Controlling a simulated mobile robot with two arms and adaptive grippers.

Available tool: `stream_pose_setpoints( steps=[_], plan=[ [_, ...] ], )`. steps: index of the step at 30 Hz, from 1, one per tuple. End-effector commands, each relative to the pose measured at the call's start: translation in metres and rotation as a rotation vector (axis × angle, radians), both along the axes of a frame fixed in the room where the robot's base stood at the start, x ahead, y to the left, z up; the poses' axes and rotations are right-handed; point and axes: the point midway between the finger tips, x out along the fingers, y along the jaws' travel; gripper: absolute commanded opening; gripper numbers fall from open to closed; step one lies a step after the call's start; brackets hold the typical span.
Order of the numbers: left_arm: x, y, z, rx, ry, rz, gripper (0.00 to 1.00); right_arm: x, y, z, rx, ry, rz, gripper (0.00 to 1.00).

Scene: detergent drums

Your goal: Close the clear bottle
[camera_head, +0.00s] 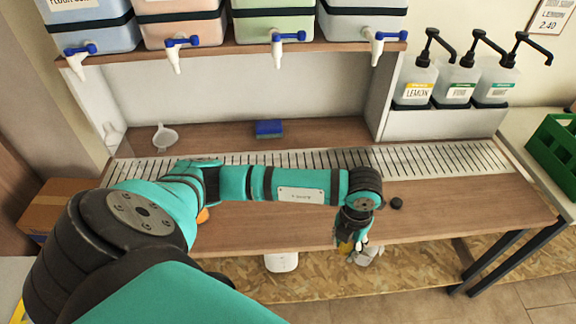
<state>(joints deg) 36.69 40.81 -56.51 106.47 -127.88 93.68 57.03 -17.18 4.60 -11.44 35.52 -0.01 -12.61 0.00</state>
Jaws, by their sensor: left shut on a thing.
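My left gripper (352,242) hangs pointing down at the front edge of the table, right of the middle. It is shut on a pale, see-through thing (368,254) that looks like the clear bottle, with a yellow patch beside it. The gripper hides much of it, and I cannot make out its mouth. A small black round piece (396,203), which looks like a cap, lies on the table to the right of the gripper, apart from it. My right gripper is not in view.
Several drums with blue-handled taps (278,47) stand on the shelf above. A slotted drain strip (440,158) crosses the table (460,212). A white funnel (165,137) and blue sponge (269,129) lie behind. Pump bottles (455,80) and a green crate (556,150) are right.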

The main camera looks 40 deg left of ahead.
Motion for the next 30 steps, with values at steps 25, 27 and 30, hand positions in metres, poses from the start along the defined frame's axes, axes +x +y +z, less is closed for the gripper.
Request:
stream_pose_setpoints(
  steps=[25,27,30],
  plan=[
    [-0.038,-0.005,0.136,0.021,-0.029,-2.643,0.23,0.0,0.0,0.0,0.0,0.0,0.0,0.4],
    [-0.044,-0.004,0.142,0.018,-0.022,-2.823,0.23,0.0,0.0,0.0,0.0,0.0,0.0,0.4],
    [-0.05,-0.002,0.149,0.014,-0.013,-3.021,0.23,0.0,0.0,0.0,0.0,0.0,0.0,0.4]
  ],
)
